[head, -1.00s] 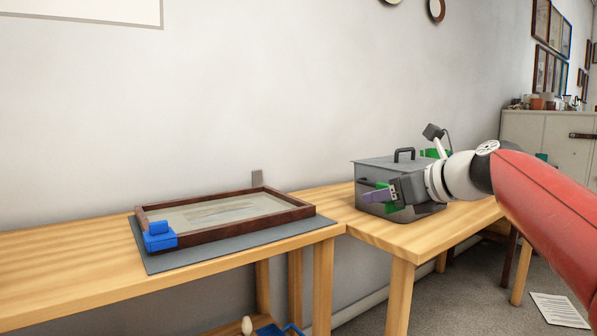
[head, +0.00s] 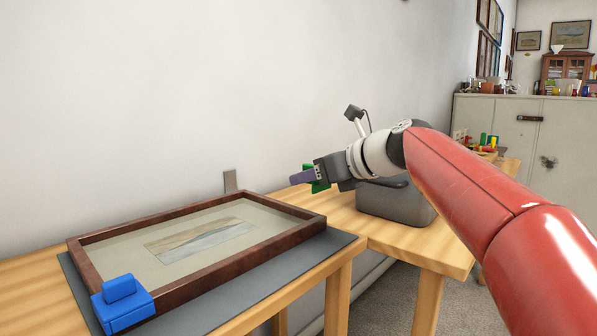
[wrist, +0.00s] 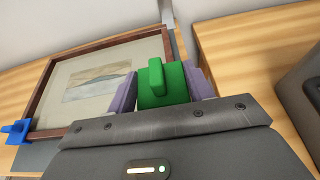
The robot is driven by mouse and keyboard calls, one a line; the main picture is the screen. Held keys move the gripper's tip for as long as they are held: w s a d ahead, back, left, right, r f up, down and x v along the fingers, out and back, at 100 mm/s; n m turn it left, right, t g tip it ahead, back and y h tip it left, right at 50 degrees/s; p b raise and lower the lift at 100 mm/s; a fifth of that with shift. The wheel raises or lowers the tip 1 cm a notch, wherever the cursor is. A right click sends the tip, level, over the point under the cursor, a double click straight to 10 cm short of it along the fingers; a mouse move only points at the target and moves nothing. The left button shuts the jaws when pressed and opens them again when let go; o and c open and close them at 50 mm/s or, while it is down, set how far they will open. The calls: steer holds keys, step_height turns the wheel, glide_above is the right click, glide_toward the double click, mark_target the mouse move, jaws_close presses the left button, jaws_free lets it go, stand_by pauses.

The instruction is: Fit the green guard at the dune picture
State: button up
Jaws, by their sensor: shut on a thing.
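The dune picture lies flat in a dark brown frame (head: 178,290) on a grey mat (head: 290,283) on the left table. A blue guard (head: 122,304) sits on its near left corner. My gripper (head: 305,177) is shut on the green guard (head: 317,181), held in the air above and beyond the frame's right end. In the wrist view the green guard (wrist: 175,88) is between the two purple fingers, with its raised tab towards the camera. The framed picture (wrist: 98,78) shows beyond it, to the left.
A grey metal box (head: 395,202) stands on the right table (head: 440,245), behind and below my arm. A small grey bracket (head: 230,181) stands against the wall behind the frame. A cabinet (head: 540,130) stands at the far right.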

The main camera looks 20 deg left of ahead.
mark_target(315, 217)
steer(key=shift+d+r, duration=0.1)
steer(key=shift+d, duration=0.05)
steer(key=shift+s+d+r+p, duration=0.1)
steer(key=shift+r+p, duration=0.05)
steer(key=shift+p, duration=0.3)
steer(key=shift+f+b, duration=1.35)
steer(key=shift+f, duration=1.35)
steer(key=shift+p, duration=1.05)
steer(key=shift+f+b, duration=0.7)
steer(key=shift+f, duration=0.6)
steer(key=o, duration=1)
steer(key=shift+o, duration=0.2)
steer(key=shift+p+v, duration=0.3)
steer(key=shift+v, duration=3.6)
